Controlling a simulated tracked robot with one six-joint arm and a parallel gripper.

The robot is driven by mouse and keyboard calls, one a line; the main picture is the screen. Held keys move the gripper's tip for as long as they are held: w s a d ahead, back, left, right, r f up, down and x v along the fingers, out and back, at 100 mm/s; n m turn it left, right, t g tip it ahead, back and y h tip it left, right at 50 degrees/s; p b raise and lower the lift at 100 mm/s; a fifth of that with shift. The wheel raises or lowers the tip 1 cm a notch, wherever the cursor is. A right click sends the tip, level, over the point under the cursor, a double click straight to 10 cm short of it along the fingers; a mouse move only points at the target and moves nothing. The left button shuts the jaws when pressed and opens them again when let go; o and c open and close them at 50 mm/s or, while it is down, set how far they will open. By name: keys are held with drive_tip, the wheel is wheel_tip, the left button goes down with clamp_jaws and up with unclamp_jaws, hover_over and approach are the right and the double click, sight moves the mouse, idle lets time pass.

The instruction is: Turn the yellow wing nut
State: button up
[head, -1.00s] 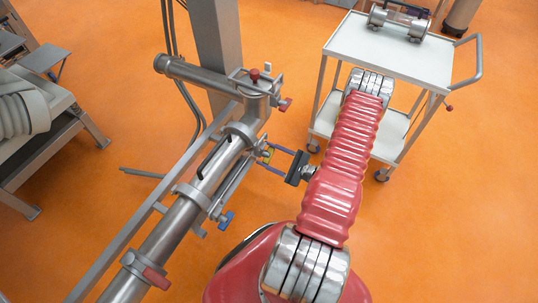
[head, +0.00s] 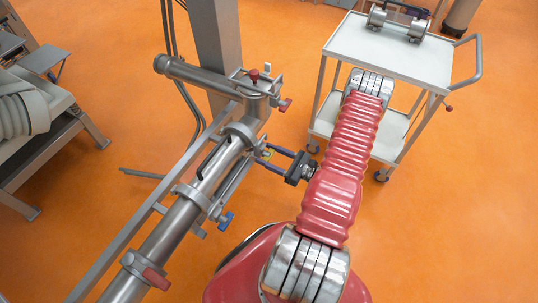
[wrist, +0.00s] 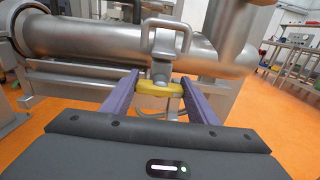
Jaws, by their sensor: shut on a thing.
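The yellow wing nut (wrist: 161,88) sits on a grey metal stem below a squared metal loop, in the middle of the wrist view. In the head view my gripper (head: 265,154) reaches left from my red arm to the pipe assembly. The inner faces of the fingers are partly hidden.
A thick metal pipe (head: 155,247) with clamps runs diagonally along the left of the arm. A blue knob (head: 226,220) and a red knob (head: 285,104) stick out near the gripper. A white trolley (head: 400,55) stands at the back right. Orange floor lies open between.

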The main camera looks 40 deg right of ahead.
idle(0.3)
drive_tip(key=o, duration=1)
drive_tip(key=shift+o, duration=0.2)
drive_tip(key=v, duration=1.3)
drive_tip(key=shift+s, duration=0.4)
